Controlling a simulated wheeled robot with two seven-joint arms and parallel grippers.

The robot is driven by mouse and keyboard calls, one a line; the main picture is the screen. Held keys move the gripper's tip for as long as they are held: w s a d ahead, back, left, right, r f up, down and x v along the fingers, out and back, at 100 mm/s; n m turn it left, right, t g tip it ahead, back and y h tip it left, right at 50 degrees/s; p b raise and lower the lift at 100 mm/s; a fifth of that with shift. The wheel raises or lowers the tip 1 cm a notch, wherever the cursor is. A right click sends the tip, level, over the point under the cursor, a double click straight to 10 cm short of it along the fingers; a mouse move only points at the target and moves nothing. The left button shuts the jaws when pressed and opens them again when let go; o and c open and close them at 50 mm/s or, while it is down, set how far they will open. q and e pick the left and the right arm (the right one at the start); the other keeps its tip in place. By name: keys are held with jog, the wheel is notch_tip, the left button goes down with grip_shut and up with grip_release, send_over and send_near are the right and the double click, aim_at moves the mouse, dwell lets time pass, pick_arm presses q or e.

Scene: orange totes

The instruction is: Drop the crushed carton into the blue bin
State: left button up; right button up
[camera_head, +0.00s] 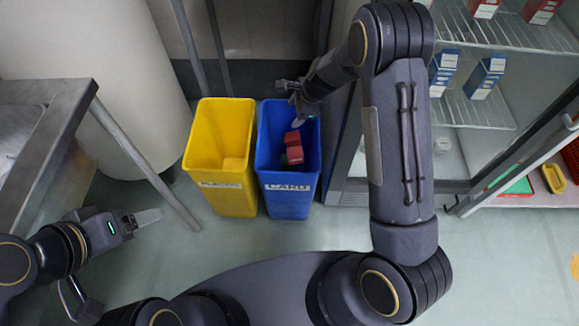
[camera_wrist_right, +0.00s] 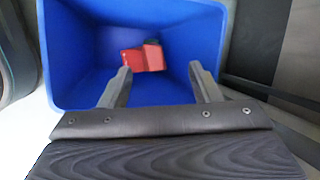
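The blue bin (camera_head: 290,200) stands on the floor beside the yellow bin, with a white label on its front. A red crushed carton (camera_head: 293,145) is inside it, with a small dark green patch below; it also shows in the right wrist view (camera_wrist_right: 140,59). I cannot tell whether it touches the bin's floor. My right gripper (camera_head: 301,112) is over the bin's back part. In the right wrist view its fingers (camera_wrist_right: 161,70) are apart, with the carton beyond them and clear of them. My left gripper (camera_head: 142,218) is low at the left, away from the bins; its finger gap is unclear.
The yellow bin (camera_head: 220,195) stands close at the blue bin's left. A metal table (camera_head: 50,125) and a white cylinder (camera_head: 110,75) are at the left. An open cabinet (camera_head: 475,115) with small boxes on wire shelves is at the right. Floor in front is clear.

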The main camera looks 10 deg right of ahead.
jog(key=s+a+r+p, duration=0.4)
jog(key=s+r+p, duration=0.1)
jog(key=s+r, duration=0.8)
jog(key=shift+s+p, duration=0.2)
jog(key=shift+p, duration=0.1)
dwell(0.3)
